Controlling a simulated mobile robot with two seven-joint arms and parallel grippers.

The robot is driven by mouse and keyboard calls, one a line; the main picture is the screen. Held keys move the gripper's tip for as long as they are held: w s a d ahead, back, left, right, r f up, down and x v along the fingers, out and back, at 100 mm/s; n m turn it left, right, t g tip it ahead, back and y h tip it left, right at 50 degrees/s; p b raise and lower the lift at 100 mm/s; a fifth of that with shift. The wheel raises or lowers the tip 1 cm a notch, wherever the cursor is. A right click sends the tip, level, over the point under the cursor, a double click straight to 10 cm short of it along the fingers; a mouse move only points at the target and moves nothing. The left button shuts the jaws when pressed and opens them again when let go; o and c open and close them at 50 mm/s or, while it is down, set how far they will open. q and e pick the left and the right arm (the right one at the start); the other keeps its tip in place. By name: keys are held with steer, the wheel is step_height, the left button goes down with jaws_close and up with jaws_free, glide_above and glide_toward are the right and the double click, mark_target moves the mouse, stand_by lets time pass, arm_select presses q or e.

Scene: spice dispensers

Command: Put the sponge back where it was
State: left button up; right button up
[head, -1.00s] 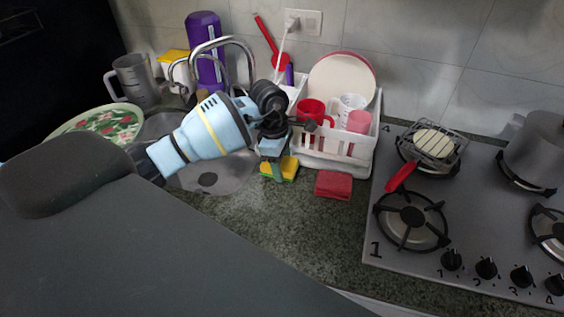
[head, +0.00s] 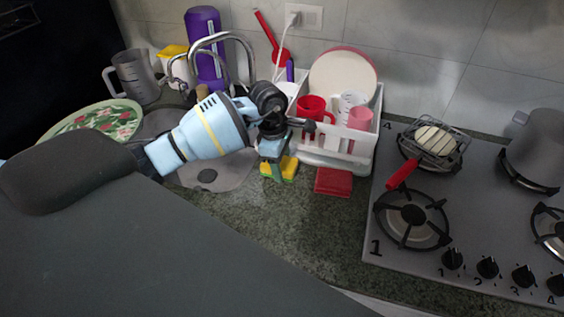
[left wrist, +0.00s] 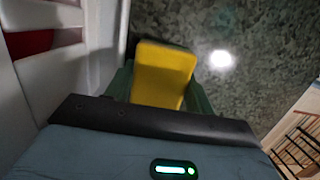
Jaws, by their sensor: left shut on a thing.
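The sponge (head: 289,170) is yellow and green and is by the counter between the sink and the dish rack in the head view. My left gripper (head: 276,168) is shut on it, pointing down. In the left wrist view the yellow face of the sponge (left wrist: 163,74) sits between the dark green fingers, with speckled counter beyond it. I cannot tell whether the sponge touches the counter. My right gripper is not in view.
A white dish rack (head: 335,158) with cups and a plate stands just right of the gripper. A red block (head: 333,182) lies in front of it. The sink (head: 222,172) is left, the stove (head: 450,225) right. Counter in front is clear.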

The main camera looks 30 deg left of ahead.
arm_select(q)
steer(key=shift+s+f, duration=0.25)
steer(key=shift+f, duration=0.4)
steer(key=o, duration=1)
steer(key=shift+d+f, duration=0.1)
steer(key=shift+f, duration=0.05)
steer(key=shift+o, duration=0.5)
steer(key=r, duration=0.3)
steer(key=a+r, duration=0.1)
steer(key=r, duration=0.4)
steer(key=shift+w+a+r, duration=0.2)
steer(key=shift+r, duration=0.5)
steer(key=shift+s, duration=0.1)
